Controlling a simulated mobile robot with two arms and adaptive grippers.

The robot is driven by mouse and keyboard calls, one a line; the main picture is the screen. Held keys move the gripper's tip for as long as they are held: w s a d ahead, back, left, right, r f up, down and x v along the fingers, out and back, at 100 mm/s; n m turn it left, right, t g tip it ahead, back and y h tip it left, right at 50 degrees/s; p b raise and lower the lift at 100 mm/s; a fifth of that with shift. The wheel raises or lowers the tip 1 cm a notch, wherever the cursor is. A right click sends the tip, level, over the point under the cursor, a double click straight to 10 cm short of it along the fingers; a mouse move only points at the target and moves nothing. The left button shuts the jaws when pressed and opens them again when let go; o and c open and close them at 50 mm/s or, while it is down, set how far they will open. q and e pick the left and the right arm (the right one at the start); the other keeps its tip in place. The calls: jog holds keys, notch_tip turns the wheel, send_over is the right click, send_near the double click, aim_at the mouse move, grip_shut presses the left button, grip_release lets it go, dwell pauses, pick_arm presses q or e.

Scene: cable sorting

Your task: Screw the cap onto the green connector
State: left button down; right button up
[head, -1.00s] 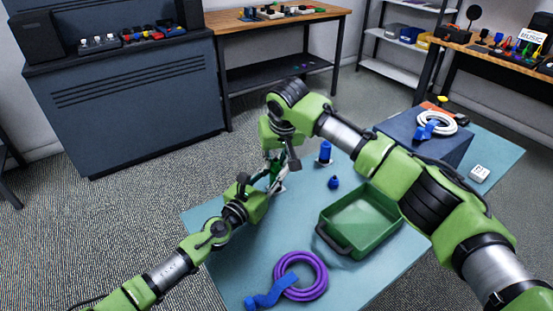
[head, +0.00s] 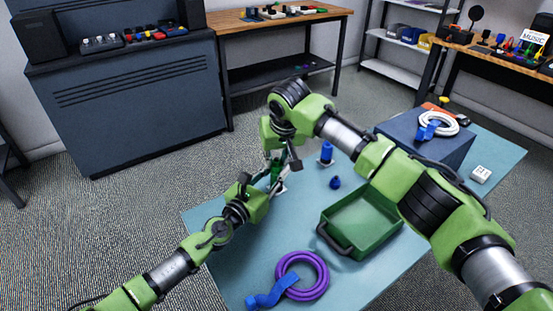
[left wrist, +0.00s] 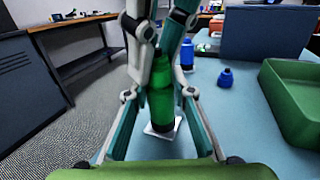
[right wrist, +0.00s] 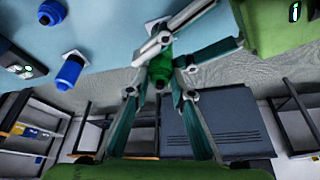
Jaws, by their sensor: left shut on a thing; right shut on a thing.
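The green connector (left wrist: 160,92) stands upright on a small white pad (left wrist: 163,129) on the table, and in the head view it (head: 275,170) is mostly covered by my grippers. My left gripper (head: 272,182) is shut on its body from the side. My right gripper (head: 286,158) comes down from above and is shut at the connector's top. In the right wrist view a green round part, the cap (right wrist: 159,62), shows between the right fingers. The fingers hide the joint between cap and connector, so I cannot tell how far the cap is on.
A blue connector (head: 326,153) and a loose blue cap (head: 335,183) stand right of the grippers. A green tray (head: 345,247), a purple coil (head: 318,276) with a blue strap, and a dark blue box (head: 455,150) carrying a white coil (head: 449,126) are on the table (head: 235,260).

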pick_arm(q)
jog(key=shift+w+a+r, duration=0.1)
jog(key=shift+w+r, duration=0.15)
jog(key=shift+r, duration=0.05)
pick_arm(e)
jog(key=shift+s+d+f, duration=0.15)
jog(key=shift+d+f, duration=0.05)
jog(key=shift+d, duration=0.1)
dwell(0.7)
pick_arm(q)
jog(key=shift+s+d+r, duration=0.15)
jog(key=shift+s+d, duration=0.05)
pick_arm(e)
jog(key=shift+f, duration=0.5)
dwell(0.5)
jog(key=o, duration=0.4)
dwell(0.4)
pick_arm(q)
jog(key=shift+w+f, duration=0.15)
jog(key=shift+f, duration=0.05)
pick_arm(e)
jog(key=v, duration=0.3)
jog(key=shift+r, duration=0.25)
pick_arm(q)
jog(key=shift+f, duration=0.1)
pick_arm(e)
jog(key=shift+s+a+r, duration=0.1)
jog(key=shift+r, duration=0.3)
